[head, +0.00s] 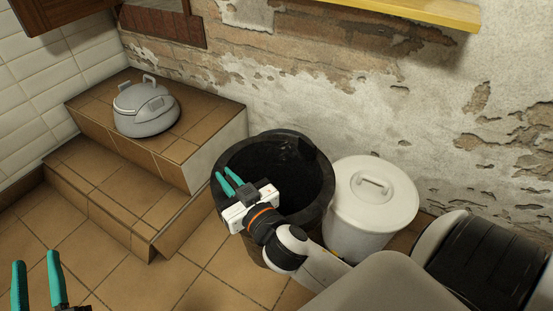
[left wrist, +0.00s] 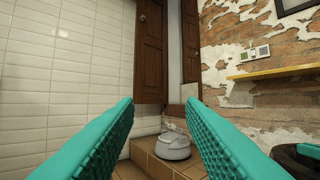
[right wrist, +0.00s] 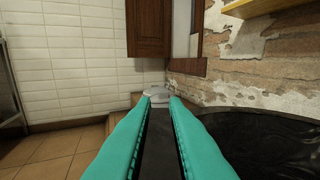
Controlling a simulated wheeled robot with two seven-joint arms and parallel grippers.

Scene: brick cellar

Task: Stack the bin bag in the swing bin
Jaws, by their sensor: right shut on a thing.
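A large round black-lined container (head: 221,158) stands open beside the step; I cannot tell whether it is the swing bin. Black, creased material that looks like the bin bag (head: 285,160) shows inside. My right gripper (head: 223,178) is over its left rim. In the right wrist view its fingers (right wrist: 159,98) are close together with a dark strip (right wrist: 152,150) between them, which looks like bag material; the hold is hard to see. My left gripper (head: 36,257) is open and empty at the lower left, also in the left wrist view (left wrist: 163,104).
A grey lidded pot-like thing with handles (head: 145,107) sits on the tiled step (head: 95,105). A white lidded bin (head: 375,210) stands right of the black container. A peeling brick wall (head: 350,90) closes the back, with a yellow shelf (head: 420,12). Floor at the lower left is clear.

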